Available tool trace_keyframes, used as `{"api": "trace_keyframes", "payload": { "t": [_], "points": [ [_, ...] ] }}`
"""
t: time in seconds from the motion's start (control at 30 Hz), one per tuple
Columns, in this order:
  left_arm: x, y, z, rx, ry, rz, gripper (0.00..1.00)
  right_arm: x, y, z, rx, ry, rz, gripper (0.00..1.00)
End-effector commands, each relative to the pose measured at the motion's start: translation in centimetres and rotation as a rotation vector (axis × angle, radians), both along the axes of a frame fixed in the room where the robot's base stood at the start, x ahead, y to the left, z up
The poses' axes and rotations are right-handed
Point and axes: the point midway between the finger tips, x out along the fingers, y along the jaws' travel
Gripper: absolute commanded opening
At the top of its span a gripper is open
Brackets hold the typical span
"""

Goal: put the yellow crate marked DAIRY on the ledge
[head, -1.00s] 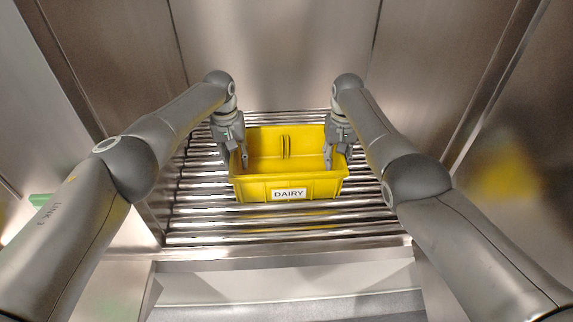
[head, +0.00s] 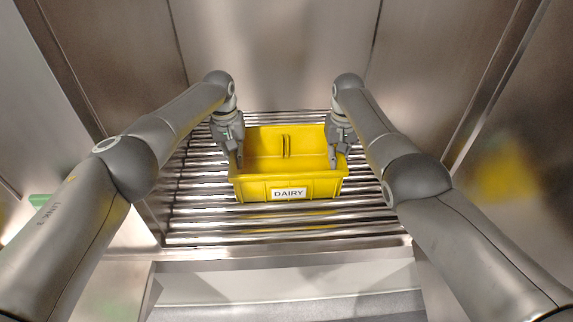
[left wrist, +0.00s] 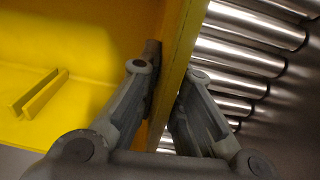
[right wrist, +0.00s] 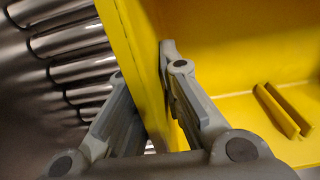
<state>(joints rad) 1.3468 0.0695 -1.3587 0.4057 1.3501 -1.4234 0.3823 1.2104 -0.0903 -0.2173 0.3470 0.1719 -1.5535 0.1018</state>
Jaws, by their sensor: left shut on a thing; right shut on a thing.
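The yellow crate (head: 288,187) with a white DAIRY label (head: 289,193) sits on the metal rollers in the tunnel and looks empty. My left gripper (head: 236,158) is shut on its left side wall, one finger inside and one outside. The left wrist view shows that wall (left wrist: 180,60) between the fingers (left wrist: 165,95). My right gripper (head: 338,158) is shut on the right side wall in the same way. The right wrist view shows that wall (right wrist: 140,60) between the fingers (right wrist: 148,95). The outer fingers are partly hidden in the head view.
The roller bed (head: 290,235) has free room in front of the crate and at both sides. Steel walls (head: 275,50) close the tunnel at the back and sides. A metal edge (head: 285,254) runs along the front, with a lower grey surface (head: 285,300) before it.

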Motion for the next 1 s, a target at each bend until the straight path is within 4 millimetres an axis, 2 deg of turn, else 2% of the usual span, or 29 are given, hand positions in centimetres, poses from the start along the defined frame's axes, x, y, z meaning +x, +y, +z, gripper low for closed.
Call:
{"api": "trace_keyframes", "payload": {
  "t": [0.27, 0.7, 1.0],
  "points": [
    [0.0, -0.3, 1.3, -0.001, -0.001, -0.003, 0.0, 0.0, 0.2, 1.3, -0.001, -0.001, 0.003, 0.0],
    [0.0, -0.3, 4.8, -0.001, -0.001, -0.004, 0.0, 0.0, 0.3, 4.8, 0.0, -0.001, 0.004, 0.0],
    [0.0, -0.4, 5.1, -0.002, -0.001, -0.005, 0.0, 0.0, 0.3, 5.1, 0.001, -0.001, 0.004, 0.0]
  ]
}}
